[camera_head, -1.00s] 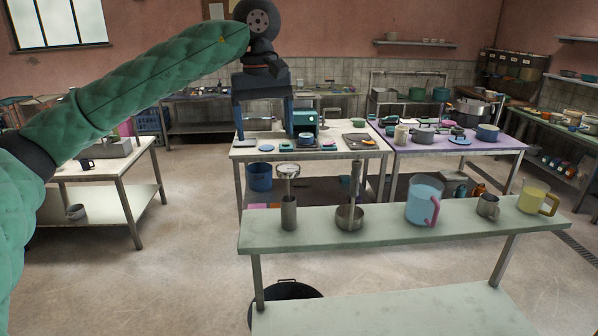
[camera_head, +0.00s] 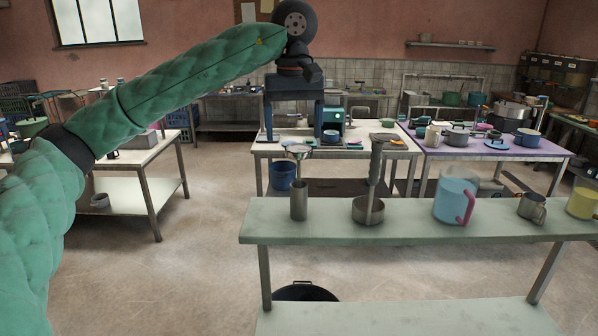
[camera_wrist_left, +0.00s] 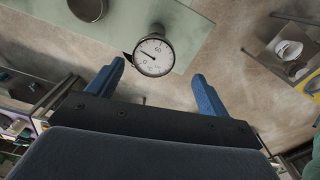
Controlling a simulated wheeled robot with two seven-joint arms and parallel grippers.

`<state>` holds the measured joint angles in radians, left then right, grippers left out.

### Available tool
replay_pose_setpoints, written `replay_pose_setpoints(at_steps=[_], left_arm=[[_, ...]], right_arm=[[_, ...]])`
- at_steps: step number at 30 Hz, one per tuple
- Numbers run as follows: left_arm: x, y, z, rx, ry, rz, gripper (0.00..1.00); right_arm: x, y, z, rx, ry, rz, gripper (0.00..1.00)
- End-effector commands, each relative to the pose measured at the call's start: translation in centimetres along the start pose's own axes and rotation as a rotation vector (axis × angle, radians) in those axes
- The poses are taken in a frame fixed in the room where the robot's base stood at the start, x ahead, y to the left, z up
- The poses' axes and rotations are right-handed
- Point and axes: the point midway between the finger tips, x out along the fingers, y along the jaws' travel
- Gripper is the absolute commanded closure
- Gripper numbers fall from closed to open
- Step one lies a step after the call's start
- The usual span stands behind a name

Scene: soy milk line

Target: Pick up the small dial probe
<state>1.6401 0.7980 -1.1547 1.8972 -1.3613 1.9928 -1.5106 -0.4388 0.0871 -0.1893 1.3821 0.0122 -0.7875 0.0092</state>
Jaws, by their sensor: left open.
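The small dial probe (camera_head: 298,150) has a round white dial face and stands upright in a narrow metal cup (camera_head: 299,201) at the left end of the near grey-green shelf. In the left wrist view its dial (camera_wrist_left: 153,55) faces the camera, between and slightly beyond the fingertips. My left gripper (camera_head: 294,137) is open, its two blue fingers pointing down just above the dial in the head view. Its fingers also show spread and empty in the left wrist view (camera_wrist_left: 158,72). The probe's stem is mostly hidden in the cup. My right gripper is not in view.
Further right are a blue jug (camera_head: 454,201), a metal mug (camera_head: 532,207) and a yellow mug (camera_head: 582,204). A black bin (camera_head: 305,292) is on the floor below.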

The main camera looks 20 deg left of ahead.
Motion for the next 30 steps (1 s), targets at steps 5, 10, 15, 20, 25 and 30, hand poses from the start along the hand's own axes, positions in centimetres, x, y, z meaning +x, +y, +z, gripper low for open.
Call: replay_pose_setpoints(at_steps=[5,10,15,20,25,30], left_arm=[[1.1,0.0,0.0,0.000,0.000,0.000,0.21],[2.0,0.1,0.0,0.000,0.000,0.000,0.21],[3.3,0.1,0.0,0.000,0.000,0.000,0.21],[3.8,0.1,0.1,0.000,0.000,0.000,0.21],[4.8,0.4,0.2,0.000,-0.001,-0.001,0.21],[5.9,0.7,0.3,0.000,-0.001,-0.001,0.21]], right_arm=[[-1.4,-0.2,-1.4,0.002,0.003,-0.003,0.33],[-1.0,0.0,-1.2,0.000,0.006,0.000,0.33],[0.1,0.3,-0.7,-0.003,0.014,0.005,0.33],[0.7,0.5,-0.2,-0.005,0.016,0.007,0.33],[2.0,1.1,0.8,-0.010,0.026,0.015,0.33],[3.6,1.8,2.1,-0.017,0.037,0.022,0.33]])
